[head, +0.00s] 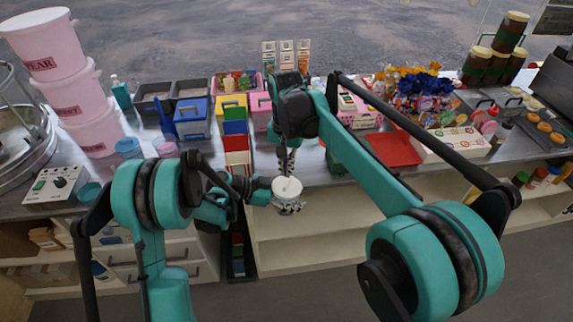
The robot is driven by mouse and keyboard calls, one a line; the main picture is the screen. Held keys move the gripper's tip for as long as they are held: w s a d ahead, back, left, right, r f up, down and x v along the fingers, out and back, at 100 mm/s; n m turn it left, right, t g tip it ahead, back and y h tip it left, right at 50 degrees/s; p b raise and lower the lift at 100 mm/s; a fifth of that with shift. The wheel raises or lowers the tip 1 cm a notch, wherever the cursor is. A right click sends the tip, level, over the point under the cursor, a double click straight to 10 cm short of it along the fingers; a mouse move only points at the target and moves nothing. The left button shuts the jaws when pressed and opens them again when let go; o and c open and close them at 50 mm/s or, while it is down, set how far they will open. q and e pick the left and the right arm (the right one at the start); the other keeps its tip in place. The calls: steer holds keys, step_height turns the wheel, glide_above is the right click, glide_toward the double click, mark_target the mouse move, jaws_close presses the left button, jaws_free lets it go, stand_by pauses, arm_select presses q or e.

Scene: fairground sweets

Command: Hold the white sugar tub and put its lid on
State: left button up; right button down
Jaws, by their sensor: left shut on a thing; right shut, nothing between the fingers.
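The white sugar tub (291,198) is upright in front of the counter's edge, above the open shelf. My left gripper (288,208) comes in from the left and is shut around the tub's lower part. The tub's top is a round white disc that looks like its lid (284,187). Whether the lid sits fully flat is too small to tell. My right gripper (289,172) points down just above the tub's top. It is shut and holds nothing; a gap to the lid cannot be judged.
Pink tubs (45,44) are stacked at the far left on the counter. Blue (192,119) and yellow (230,104) boxes stand left of my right arm. A red tray (395,149) and a white carton (457,144) lie to the right. The open shelf (330,215) below looks clear.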

mark_target(287, 182)
steer(key=shift+f, duration=1.8)
steer(key=shift+r, duration=0.1)
steer(key=shift+r, duration=2.65)
